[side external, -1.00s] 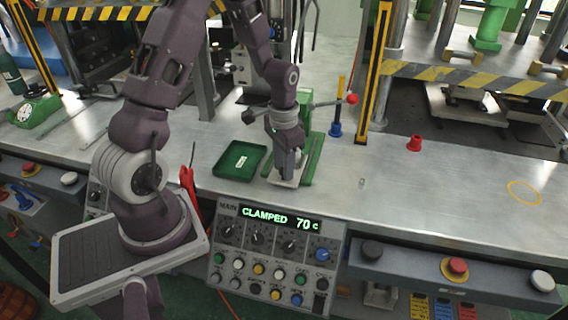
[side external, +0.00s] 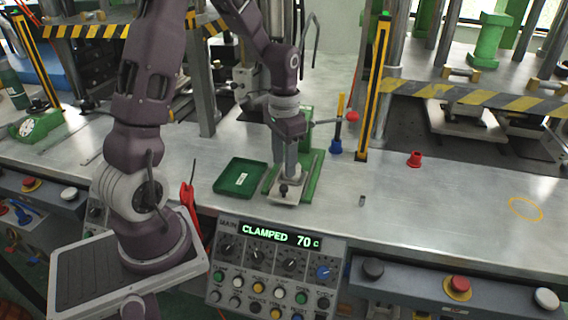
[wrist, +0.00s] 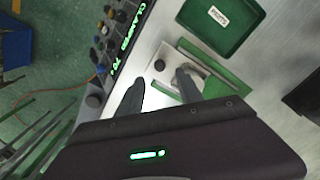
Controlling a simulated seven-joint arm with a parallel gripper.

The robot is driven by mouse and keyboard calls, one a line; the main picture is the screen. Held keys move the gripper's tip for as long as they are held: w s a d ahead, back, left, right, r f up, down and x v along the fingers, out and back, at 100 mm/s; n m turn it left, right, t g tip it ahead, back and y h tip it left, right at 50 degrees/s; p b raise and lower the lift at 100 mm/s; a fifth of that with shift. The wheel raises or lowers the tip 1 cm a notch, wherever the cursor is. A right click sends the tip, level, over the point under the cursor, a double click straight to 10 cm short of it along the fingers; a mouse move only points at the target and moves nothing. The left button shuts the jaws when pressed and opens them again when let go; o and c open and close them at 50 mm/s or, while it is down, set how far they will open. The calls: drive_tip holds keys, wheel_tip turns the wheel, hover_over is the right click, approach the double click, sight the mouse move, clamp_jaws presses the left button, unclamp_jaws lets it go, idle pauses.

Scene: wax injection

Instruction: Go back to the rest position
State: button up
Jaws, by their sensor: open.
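My gripper (side external: 285,160) hangs above the wax-injection clamp station. In the wrist view its two dark fingers (wrist: 160,76) are spread apart with nothing held between them. Below them is a pale metal mould plate (wrist: 169,78) with a small round knob, seen between the fingertips. In the side view the mould plate (side external: 288,195) lies on the green base (side external: 311,180), its knob clear of the fingers. The control panel display (side external: 268,235) reads CLAMPED 70 C. The fingers partly cover the station's post in the side view.
A green tray (side external: 239,178) with a label stands left of the station. A clamp lever with a red ball (side external: 352,117) sticks out to the right, near a blue-based tool (side external: 336,146).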

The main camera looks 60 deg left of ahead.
drive_tip(key=shift+d+r, duration=0.2)
drive_tip(key=shift+r, duration=0.1)
drive_tip(key=s+d+r+t, duration=0.4)
drive_tip(key=s+d+r, duration=0.55)
drive_tip(key=r, duration=0.45)
drive_tip(key=s+d+r+t, duration=0.1)
drive_tip(key=s+d+r, duration=0.1)
drive_tip(key=s+d, duration=0.2)
drive_tip(key=s, duration=0.3)
drive_tip(key=shift+s+d+t, duration=0.2)
drive_tip(key=shift+s+t, duration=0.1)
